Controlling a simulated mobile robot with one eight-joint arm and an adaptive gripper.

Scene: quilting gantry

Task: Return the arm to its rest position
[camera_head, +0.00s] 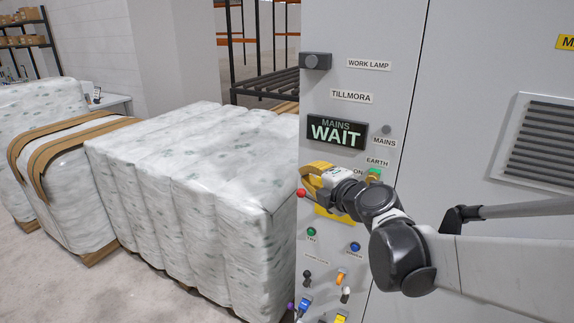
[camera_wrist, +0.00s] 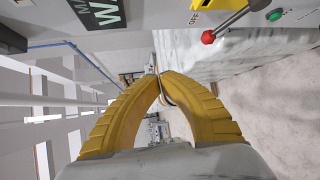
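My gripper (camera_head: 311,180) has yellow fingers and is in front of the grey control cabinet (camera_head: 460,70), at its left edge in the head view. In the wrist view, the fingertips (camera_wrist: 158,75) meet at the top with nothing visible held between them. My arm reaches in from the right, bent at dark joints. A lever with a red knob (camera_head: 301,192) is close by the gripper in the head view. In the wrist view, the red knob (camera_wrist: 208,37) is up and to the right of the fingertips, apart from them.
The display (camera_head: 337,132) reads "MAINS WAIT". A green button (camera_head: 375,174) and several coloured controls are on the panel. White wrapped bales (camera_head: 190,170) stand at left. A vent (camera_head: 540,140) is at right. The floor (camera_head: 70,290) at lower left is clear.

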